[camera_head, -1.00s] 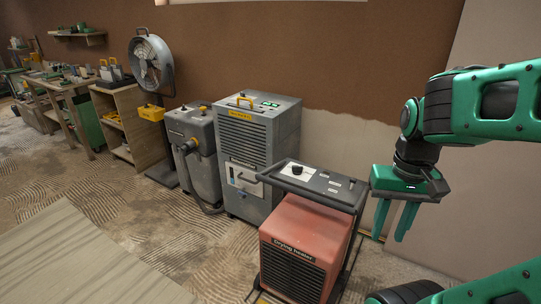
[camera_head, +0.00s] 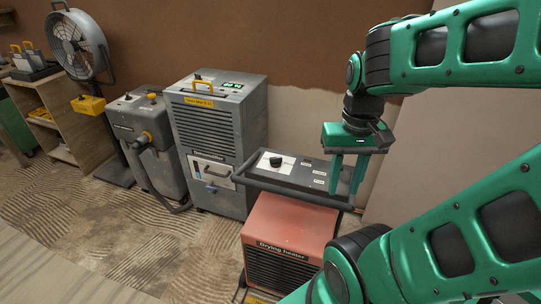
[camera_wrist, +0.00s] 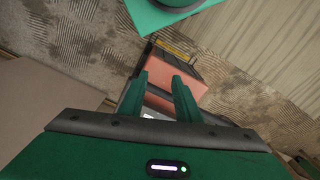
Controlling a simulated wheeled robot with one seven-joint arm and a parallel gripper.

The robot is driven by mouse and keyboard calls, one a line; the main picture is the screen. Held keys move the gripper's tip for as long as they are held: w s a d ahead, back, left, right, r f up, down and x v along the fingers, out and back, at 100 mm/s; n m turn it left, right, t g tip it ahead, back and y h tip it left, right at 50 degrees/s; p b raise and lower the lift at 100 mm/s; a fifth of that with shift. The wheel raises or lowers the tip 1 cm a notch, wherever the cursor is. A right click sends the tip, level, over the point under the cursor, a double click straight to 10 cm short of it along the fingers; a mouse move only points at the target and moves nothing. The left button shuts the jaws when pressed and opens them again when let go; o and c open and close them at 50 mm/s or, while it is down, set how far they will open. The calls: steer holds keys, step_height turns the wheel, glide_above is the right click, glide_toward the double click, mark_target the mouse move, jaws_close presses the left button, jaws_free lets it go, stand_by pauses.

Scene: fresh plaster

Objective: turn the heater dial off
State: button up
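The drying heater (camera_head: 290,225) is a red-orange box with a dark front grille, a grey top panel and a bar handle. Its dial (camera_head: 276,161) is a black knob on a white plate at the left of the panel (camera_head: 318,184). I cannot read its setting. My gripper (camera_head: 347,192) points down over the panel's right end, right of the dial, with its fingers apart and nothing between them. Whether it touches the panel is unclear. In the wrist view the heater (camera_wrist: 165,73) shows beyond the open fingers; the dial cannot be made out.
A grey dehumidifier (camera_head: 213,130) with a green display stands left of the heater. Beyond it are a grey vacuum (camera_head: 150,150) with a hose, a fan (camera_head: 77,45) and a wooden shelf (camera_head: 60,115). The wall is close behind. Floor in front is bare.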

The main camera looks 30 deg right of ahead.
steer(key=m, duration=1.6)
glide_above(273, 158)
step_height(273, 158, down, 7)
step_height(273, 158, down, 10)
steer(key=shift+d+f, duration=0.15)
steer(key=shift+f, duration=0.05)
steer(key=shift+c, duration=0.2)
jaws_close()
